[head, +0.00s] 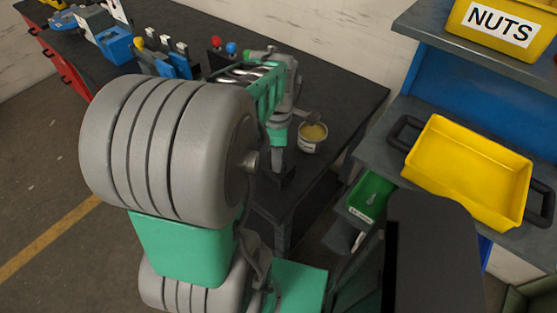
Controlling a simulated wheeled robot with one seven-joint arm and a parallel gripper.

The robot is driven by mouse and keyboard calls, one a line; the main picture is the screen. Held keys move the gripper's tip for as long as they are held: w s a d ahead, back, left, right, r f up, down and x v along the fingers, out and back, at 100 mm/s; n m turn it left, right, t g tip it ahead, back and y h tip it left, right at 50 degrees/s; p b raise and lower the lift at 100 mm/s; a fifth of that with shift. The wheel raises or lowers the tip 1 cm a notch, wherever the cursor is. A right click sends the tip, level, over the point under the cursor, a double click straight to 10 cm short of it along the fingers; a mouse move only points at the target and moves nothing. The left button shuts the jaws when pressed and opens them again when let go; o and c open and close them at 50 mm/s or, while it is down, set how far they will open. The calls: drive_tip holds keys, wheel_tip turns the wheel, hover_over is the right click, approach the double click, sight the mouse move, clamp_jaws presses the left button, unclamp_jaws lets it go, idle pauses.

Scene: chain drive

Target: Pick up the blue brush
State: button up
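I cannot make out a blue brush for certain in the head view. A small white tub (312,139) with yellowish contents stands on the dark workbench (345,95) near its right edge. A greyish piece sticks up at the tub's rim, too small to identify. My large arm joints hide much of the bench's front.
A blue tool rack (178,66) and a blue box (117,45) stand at the back left of the bench. At right are a yellow bin (467,168) on a shelf, a NUTS bin (500,25) above and a green bin (370,196) below. The bench right of the tub is bare.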

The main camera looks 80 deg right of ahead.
drive_tip(key=shift+c, duration=0.3)
clamp_jaws()
idle(0.3)
